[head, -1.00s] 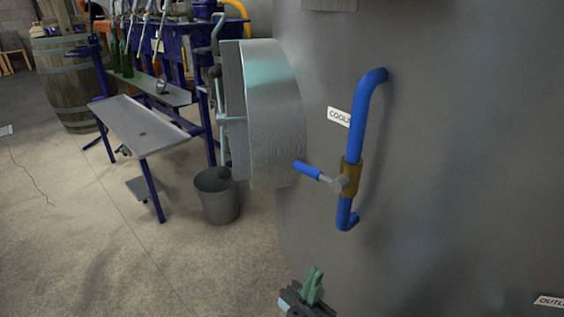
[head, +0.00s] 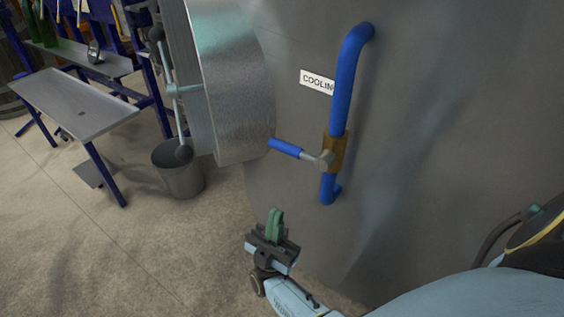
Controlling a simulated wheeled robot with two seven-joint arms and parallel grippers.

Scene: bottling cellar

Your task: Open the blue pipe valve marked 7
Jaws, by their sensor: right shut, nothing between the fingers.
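The blue pipe (head: 346,88) stands upright on the face of the grey steel tank. A brass valve body (head: 336,152) sits on its lower part. The valve's lever, with a blue grip (head: 285,148), points left, across the pipe. No number 7 is legible; a white label (head: 317,82) beside the pipe reads "COOLIN", its end hidden by the pipe. My right gripper (head: 275,222), with green fingers, is shut and empty, below the lever and apart from it. My left gripper is not in view.
The tank's round metal door (head: 233,80) juts out just left of the lever. A grey bucket (head: 180,172) stands on the floor below it. A blue-legged metal bench (head: 78,103) is at the left. Bare floor lies below the bucket.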

